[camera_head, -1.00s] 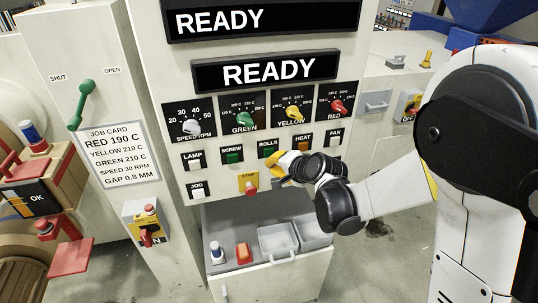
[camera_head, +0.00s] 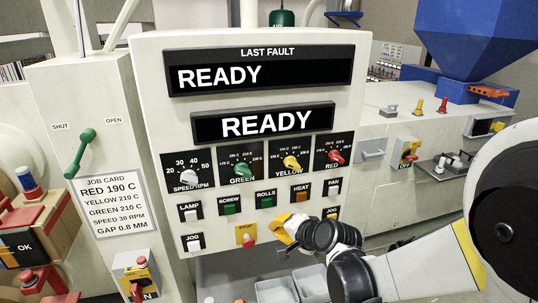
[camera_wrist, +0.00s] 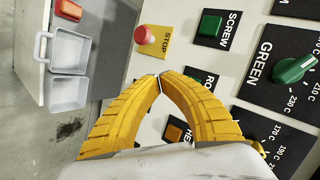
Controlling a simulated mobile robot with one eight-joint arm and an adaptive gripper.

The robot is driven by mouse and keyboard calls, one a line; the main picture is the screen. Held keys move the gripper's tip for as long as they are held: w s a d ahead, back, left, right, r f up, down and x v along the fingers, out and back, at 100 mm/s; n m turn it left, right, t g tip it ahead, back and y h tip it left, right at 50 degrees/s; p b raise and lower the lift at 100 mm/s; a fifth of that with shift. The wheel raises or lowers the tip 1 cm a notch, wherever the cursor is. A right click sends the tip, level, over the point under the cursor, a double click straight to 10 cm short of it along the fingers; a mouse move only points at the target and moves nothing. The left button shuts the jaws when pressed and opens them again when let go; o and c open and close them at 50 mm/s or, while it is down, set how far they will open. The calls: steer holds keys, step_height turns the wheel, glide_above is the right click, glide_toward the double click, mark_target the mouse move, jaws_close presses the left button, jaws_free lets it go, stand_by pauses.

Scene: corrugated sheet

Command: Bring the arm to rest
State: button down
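My gripper (camera_head: 284,232) has yellow fingers and is in front of the lower part of the white control panel (camera_head: 150,100), right of the red stop button (camera_head: 248,242) on its yellow plate. In the wrist view the fingertips (camera_wrist: 160,78) meet, with nothing seen between them. The stop button (camera_wrist: 145,35) and the green screw button (camera_wrist: 210,24) lie beyond the fingers there. My arm reaches in from the right. Both displays (camera_head: 265,122) read READY.
A green lever (camera_head: 82,150) and a job card (camera_head: 120,207) are at the left. Grey trays (camera_head: 275,290) lie below the panel. A counter (camera_head: 400,112) with small switches and a blue hopper (camera_head: 465,35) stand at the right.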

steer(key=s+d+f+n+g+h+b, duration=0.1)
steer(key=s+d+f+n+h+b, duration=0.2)
steer(key=s+d+b, duration=0.4)
steer(key=s+d+f+n+g+h+b, duration=0.1)
steer(key=s+d+f+n+h+b, duration=0.2)
steer(key=s+d, duration=0.7)
steer(key=s+f+n+b, duration=0.2)
steer(key=s+b, duration=0.2)
steer(key=s, duration=0.3)
steer(key=shift+b, duration=0.3)
